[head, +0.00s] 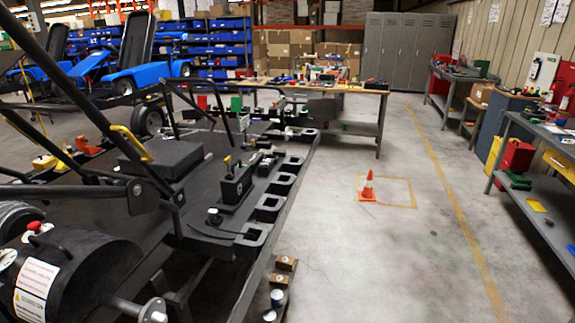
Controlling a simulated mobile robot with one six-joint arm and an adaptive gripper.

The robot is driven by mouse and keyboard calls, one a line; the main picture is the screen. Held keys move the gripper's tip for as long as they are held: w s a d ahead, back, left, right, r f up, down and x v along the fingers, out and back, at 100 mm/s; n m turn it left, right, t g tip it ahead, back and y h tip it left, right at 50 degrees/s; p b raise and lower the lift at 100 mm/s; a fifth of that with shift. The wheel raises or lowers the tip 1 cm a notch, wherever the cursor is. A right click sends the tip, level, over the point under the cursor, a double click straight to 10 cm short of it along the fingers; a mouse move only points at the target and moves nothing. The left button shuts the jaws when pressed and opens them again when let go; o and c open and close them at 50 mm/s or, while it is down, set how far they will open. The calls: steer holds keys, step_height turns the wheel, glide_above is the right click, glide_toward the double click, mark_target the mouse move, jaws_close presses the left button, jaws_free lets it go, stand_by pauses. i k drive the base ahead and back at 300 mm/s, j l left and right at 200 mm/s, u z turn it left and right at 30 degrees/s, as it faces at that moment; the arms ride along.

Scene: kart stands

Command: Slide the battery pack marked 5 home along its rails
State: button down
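A black kart frame (262,235) fills the left side of the head view. A flat black box (175,157) sits on its deck, next to a yellow handle (131,142). It may be a battery pack, but I can read no number 5 on it and cannot tell. I cannot make out any rails, partly because black tubes cross in front. My gripper is not in view.
An orange cone (368,188) stands on the open floor, which is clear right of the kart. A workbench (340,90) stands at the back. A grey bench (535,205) lines the right side. A black cylinder (75,275) with labels is at lower left.

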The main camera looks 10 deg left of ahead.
mark_target(235, 186)
steer(key=i+l, duration=0.1)
steer(key=i, duration=0.55)
steer(key=i+l, duration=0.1)
steer(key=i, duration=0.6)
steer(key=i+l, duration=0.1)
steer(key=i, duration=0.55)
steer(key=i+j+u, duration=0.15)
steer(key=i+u, duration=0.5)
steer(key=u, duration=0.3)
steer(key=i+l+u, duration=0.1)
steer(key=i+u, duration=0.35)
steer(key=i+l+u, duration=0.2)
steer(key=u, duration=0.25)
steer(key=i+u, duration=0.35)
